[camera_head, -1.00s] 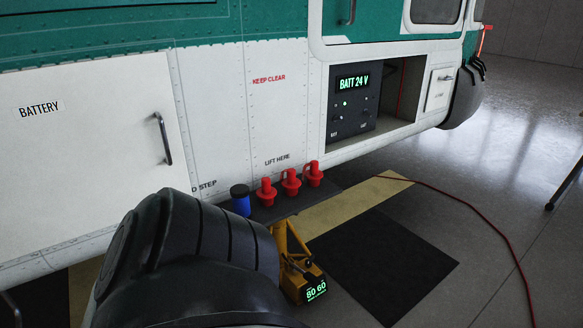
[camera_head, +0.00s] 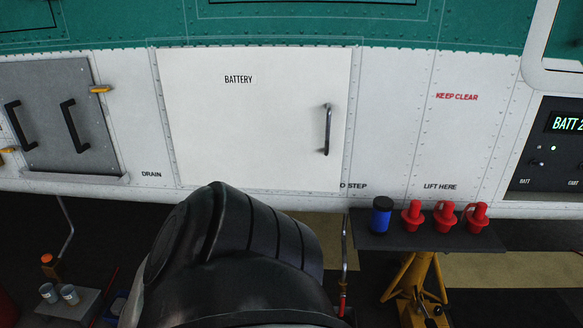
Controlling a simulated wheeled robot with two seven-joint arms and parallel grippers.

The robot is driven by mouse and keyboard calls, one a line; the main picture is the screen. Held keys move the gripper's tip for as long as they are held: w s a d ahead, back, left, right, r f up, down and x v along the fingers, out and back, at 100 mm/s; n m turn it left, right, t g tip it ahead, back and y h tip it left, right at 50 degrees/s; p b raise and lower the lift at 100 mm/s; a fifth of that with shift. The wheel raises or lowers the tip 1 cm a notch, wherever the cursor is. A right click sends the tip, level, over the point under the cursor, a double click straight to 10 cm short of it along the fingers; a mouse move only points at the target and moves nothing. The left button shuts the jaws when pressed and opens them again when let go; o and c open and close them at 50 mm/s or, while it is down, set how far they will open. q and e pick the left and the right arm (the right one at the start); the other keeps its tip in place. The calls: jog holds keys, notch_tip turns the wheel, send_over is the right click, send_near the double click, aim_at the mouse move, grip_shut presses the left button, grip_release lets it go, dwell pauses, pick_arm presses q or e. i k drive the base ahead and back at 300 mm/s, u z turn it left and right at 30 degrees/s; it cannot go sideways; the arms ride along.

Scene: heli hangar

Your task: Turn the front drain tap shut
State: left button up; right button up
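The word DRAIN is printed low on the white helicopter side (camera_head: 130,186), left of the battery hatch (camera_head: 255,120). Below it a thin metal pipe (camera_head: 66,228) hangs down from the belly, near a small orange-topped fitting (camera_head: 48,262). A second thin pipe (camera_head: 344,240) hangs right of the middle, with a red piece (camera_head: 342,304) at its lower end. I cannot tell which of these bears the front drain tap, nor how its handle stands. Neither gripper is in view. A dark rounded part of my own arm hides the lower middle.
A yellow stand (camera_head: 415,285) carries a dark shelf (camera_head: 395,238) with a blue can (camera_head: 381,216) and red plugs (camera_head: 445,217). At lower left two cups (camera_head: 69,294) stand on a grey box (camera_head: 76,307). A grey panel (camera_head: 65,120) with black handles is at left.

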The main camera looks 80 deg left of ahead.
aim_at(343, 296)
jog(key=u, duration=2.35)
jog(key=i, duration=1)
